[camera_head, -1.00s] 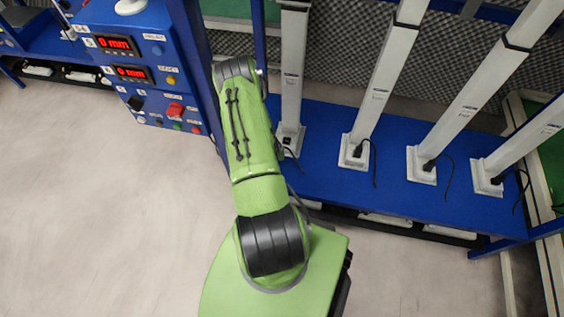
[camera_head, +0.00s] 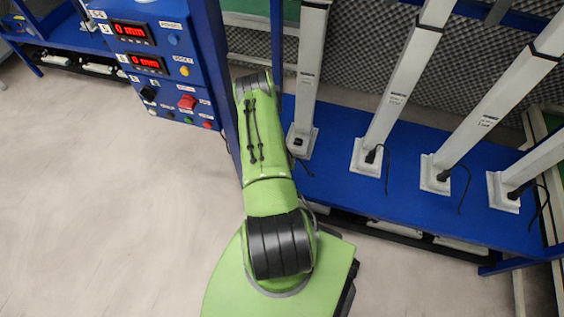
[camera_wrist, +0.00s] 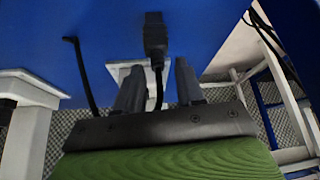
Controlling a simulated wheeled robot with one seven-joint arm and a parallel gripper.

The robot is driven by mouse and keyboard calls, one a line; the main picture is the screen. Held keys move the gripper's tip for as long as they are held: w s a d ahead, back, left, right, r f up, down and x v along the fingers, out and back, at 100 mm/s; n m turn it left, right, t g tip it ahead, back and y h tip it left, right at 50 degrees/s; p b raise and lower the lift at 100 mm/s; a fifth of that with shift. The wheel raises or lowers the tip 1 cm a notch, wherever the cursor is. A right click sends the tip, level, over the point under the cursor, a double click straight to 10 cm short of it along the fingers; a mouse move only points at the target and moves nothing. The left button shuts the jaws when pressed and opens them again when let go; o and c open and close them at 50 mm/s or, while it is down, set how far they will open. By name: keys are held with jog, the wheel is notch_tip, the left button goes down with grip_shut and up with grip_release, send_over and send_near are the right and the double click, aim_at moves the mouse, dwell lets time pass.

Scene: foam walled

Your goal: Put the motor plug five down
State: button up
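The black motor plug (camera_wrist: 155,35) shows in the wrist view against the blue shelf top (camera_wrist: 215,20), with its cable running back between my fingers. My gripper (camera_wrist: 160,75) has its two dark fingers apart on either side of the plug's cable end. I see gaps between the fingers and the plug, and most of the plug is beyond the fingertips. Whether the plug touches the shelf is hard to tell. In the head view my gripper is hidden behind my green arm. The nearest white column (camera_head: 310,70) has a dark socket at its base, with no plug visible in it.
Several other white columns, such as this one (camera_head: 400,85), stand on the blue shelf (camera_head: 400,205) with black cables at their bases. A blue control panel (camera_head: 165,65) with red displays and a blue post stand close left of my arm. Grey floor (camera_head: 100,220) is open at left.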

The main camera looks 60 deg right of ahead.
jog(key=shift+r, duration=0.15)
jog(key=p+v, duration=0.4)
jog(key=v, duration=0.8)
jog(key=shift+a, duration=0.1)
